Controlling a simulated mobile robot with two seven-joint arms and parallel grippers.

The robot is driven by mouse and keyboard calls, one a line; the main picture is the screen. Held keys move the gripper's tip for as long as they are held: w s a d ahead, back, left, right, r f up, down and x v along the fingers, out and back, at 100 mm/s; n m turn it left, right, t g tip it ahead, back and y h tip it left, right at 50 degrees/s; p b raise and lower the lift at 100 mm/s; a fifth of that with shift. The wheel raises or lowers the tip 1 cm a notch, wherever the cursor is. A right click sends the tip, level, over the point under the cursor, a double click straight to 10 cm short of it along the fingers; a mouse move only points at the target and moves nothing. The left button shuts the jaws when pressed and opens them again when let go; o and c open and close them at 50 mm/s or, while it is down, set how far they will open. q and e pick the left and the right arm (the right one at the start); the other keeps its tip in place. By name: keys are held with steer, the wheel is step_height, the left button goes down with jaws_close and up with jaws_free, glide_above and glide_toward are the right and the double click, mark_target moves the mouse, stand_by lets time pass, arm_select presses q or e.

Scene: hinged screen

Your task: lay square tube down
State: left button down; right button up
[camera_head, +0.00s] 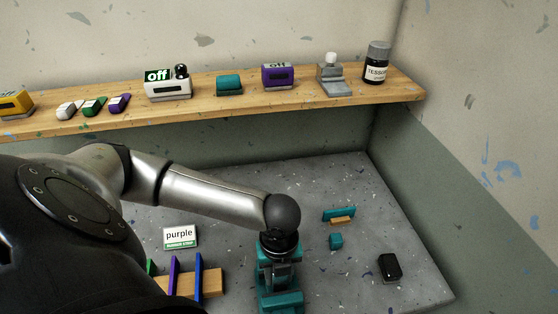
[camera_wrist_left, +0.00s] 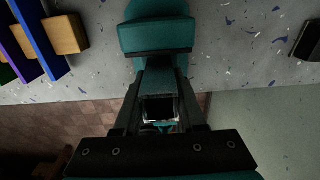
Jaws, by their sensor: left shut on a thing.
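My left gripper (camera_head: 281,277) is low over the grey worktop near the bottom middle of the head view, its arm coming in from the left. In the left wrist view its dark fingers (camera_wrist_left: 160,112) are shut on a dark grey piece with a square opening, which looks like the square tube (camera_wrist_left: 158,84). The tube is mostly hidden by the fingers, and I cannot tell whether it touches the worktop. A teal block (camera_wrist_left: 156,35) shows just beyond the fingertips. My right gripper is not in view.
A wooden shelf (camera_head: 300,95) runs along the back wall.

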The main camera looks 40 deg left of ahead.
arm_select(q)
steer(key=shift+f, duration=0.55)
steer(key=shift+c, duration=2)
jaws_free()
steer(key=shift+r, duration=0.1)
step_height(320, 180, up, 15)
steer(key=p, duration=0.1)
